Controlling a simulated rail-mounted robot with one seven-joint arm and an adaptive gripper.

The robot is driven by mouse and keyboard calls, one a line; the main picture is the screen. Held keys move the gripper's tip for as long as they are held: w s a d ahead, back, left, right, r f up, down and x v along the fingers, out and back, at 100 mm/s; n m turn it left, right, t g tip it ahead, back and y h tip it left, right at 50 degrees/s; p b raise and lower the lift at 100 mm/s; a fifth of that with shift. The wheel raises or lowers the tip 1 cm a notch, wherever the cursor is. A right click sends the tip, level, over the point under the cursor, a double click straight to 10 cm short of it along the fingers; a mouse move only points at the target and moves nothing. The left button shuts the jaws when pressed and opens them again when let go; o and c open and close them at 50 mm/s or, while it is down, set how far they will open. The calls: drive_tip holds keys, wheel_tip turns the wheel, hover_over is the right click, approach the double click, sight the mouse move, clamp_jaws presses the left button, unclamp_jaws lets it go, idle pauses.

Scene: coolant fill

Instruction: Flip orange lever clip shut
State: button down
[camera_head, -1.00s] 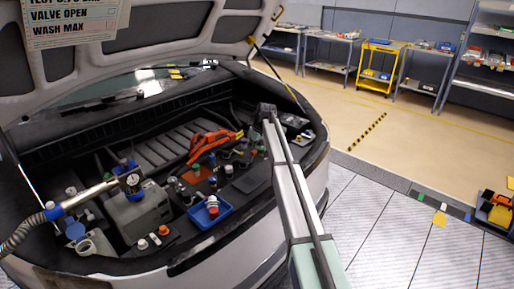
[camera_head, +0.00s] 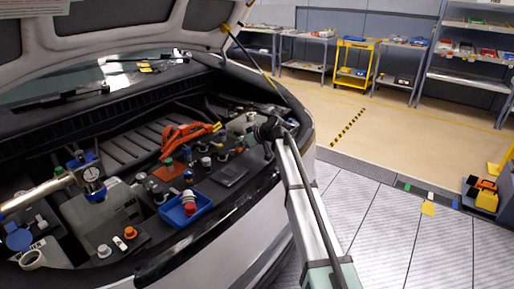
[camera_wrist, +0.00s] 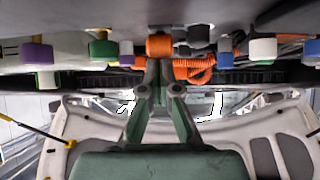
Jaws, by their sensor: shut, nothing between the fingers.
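In the wrist view my gripper (camera_wrist: 160,66) has its green-grey fingers together, with nothing seen between them. An orange block (camera_wrist: 159,46) is right in front of the fingertips, close to them or touching; I cannot tell which. It may be the orange lever clip, but its lever and whether it stands open or shut cannot be made out. In the head view my arm reaches over the front right edge of the engine bay; the fingers cannot be made out there.
Orange corrugated cable (camera_wrist: 195,70) lies just right of the fingertips; an orange harness (camera_head: 185,138) shows in the head view. Several coloured caps line both sides. A blue tray (camera_head: 186,208) sits in the bay. The raised hood (camera_head: 120,22) hangs above.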

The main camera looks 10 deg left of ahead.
drive_tip(key=shift+s+d+f+b, duration=0.15)
drive_tip(key=shift+s+f+b, duration=0.05)
drive_tip(key=shift+f+b, duration=0.2)
drive_tip(key=shift+d, duration=0.1)
idle(0.3)
drive_tip(key=shift+w+a, duration=0.4)
drive_tip(key=shift+a, duration=0.3)
drive_tip(key=shift+r, duration=0.55)
wheel_tip(320, 180, up, 3)
drive_tip(key=shift+w+a+f+p, duration=0.1)
drive_tip(key=shift+a+p, duration=0.05)
drive_tip(key=shift+p, duration=0.25)
drive_tip(key=s+d+r+b, duration=0.1)
drive_tip(key=s+d+r, duration=0.2)
drive_tip(key=d, duration=0.5)
drive_tip(key=shift+s+r, duration=0.15)
drive_tip(key=shift+s, duration=0.75)
